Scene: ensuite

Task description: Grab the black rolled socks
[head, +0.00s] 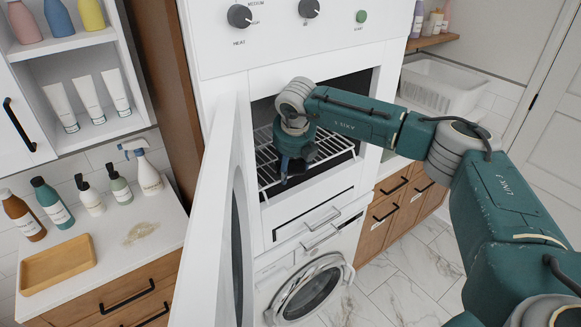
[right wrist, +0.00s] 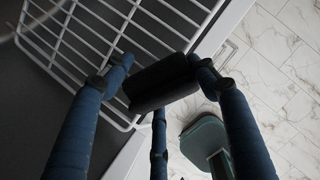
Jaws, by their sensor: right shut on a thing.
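The black rolled socks (right wrist: 163,83) are a short dark roll between the blue fingers of my right gripper (right wrist: 160,90) in the right wrist view. The fingers are closed around the roll, beside and over the white wire rack (right wrist: 110,35). In the head view my right gripper (head: 287,172) is inside the open upper compartment, above the wire rack (head: 330,148). There the socks cannot be made out against the dark gripper and interior. My left gripper is not in view.
The open white door (head: 212,215) stands left of the compartment. A washer with a round door (head: 308,292) is below. A counter (head: 140,255) at left holds several bottles and a wooden tray (head: 57,265). A white basket (head: 440,88) stands at right. Marble floor is clear at lower right.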

